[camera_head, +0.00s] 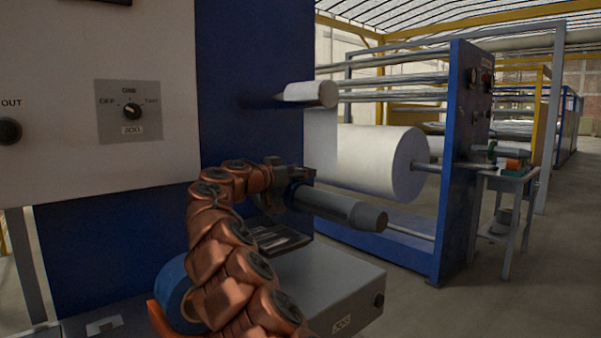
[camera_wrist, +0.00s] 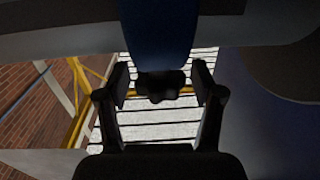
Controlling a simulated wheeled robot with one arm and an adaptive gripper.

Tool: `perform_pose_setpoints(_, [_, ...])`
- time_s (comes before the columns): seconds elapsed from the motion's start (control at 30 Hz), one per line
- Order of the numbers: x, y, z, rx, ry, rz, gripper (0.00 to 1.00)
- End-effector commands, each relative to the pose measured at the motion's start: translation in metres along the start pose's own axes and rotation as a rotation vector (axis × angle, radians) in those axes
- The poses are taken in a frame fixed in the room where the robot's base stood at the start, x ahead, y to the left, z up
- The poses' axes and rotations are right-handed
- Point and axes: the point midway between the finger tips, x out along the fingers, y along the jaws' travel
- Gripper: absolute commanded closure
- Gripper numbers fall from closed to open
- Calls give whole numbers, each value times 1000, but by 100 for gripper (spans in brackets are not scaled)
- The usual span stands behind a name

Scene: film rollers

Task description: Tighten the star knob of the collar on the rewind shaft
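In the head view the grey rewind shaft (camera_head: 340,207) sticks out from the blue machine panel, below a paper-wrapped roller. My copper-coloured arm reaches up to the shaft's panel end; the gripper's fingers are hard to make out there. In the wrist view the blue collar (camera_wrist: 158,32) is at top centre, on the grey shaft (camera_wrist: 55,38). The dark star knob (camera_wrist: 161,86) juts from the collar towards me. My gripper (camera_wrist: 162,80) is open, with a finger on each side of the knob. A gap shows on both sides, so neither finger appears to touch it.
A control panel with a rotary switch (camera_head: 132,111) is on the left. A grey JOG box (camera_head: 345,300) sits low in front of the machine. A large white roll (camera_head: 372,160) and a blue upright (camera_head: 460,165) stand behind. A small side table (camera_head: 515,180) is at right.

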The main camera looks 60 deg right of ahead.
Motion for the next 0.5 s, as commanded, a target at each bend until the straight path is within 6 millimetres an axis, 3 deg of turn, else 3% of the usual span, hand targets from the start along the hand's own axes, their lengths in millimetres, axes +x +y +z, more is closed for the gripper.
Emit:
perform_pose_setpoints(0.33, [-1, 0, 1, -1, -1, 0, 28])
perform_pose_setpoints(0.5, [-11, 0, 0, -2, 0, 0, 28])
